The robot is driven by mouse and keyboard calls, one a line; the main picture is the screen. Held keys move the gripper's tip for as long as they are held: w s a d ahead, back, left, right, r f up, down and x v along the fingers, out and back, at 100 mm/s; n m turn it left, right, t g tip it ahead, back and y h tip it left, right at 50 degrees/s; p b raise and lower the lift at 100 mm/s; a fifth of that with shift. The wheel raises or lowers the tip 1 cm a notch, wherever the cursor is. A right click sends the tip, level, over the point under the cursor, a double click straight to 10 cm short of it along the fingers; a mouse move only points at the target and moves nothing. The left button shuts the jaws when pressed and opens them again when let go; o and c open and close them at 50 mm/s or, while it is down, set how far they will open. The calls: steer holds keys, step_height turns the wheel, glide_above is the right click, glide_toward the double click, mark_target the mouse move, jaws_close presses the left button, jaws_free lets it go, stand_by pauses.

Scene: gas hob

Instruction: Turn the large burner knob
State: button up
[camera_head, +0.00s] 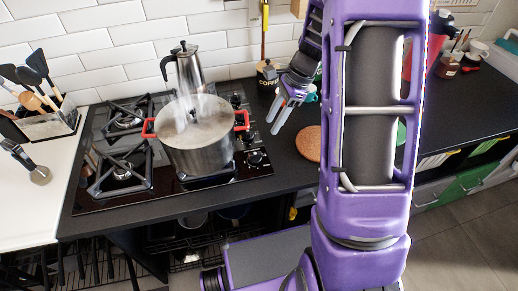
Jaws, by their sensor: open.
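The black gas hob (82,205) is set in the dark counter. Several knobs run along its right side, and the front one (256,158) shows most clearly. Which knob belongs to the large burner I cannot tell; the pot's red handle partly covers the row. My gripper (274,127) is open and empty, with its fingers pointing down and to the left. In the picture it is just right of the knob row and appears apart from the knobs. Its height above the counter is hard to judge.
A steaming steel pot (200,158) with red handles stands on the hob, in front of a moka pot (187,68). A round cork mat (309,143) lies right of the hob. A coffee jar (268,73) stands behind my gripper. My arm hides part of the right counter.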

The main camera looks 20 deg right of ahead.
mark_target(256, 153)
steer(key=b+x, duration=0.1)
steer(key=x, duration=1.1)
steer(key=shift+d+f, duration=0.1)
jaws_close()
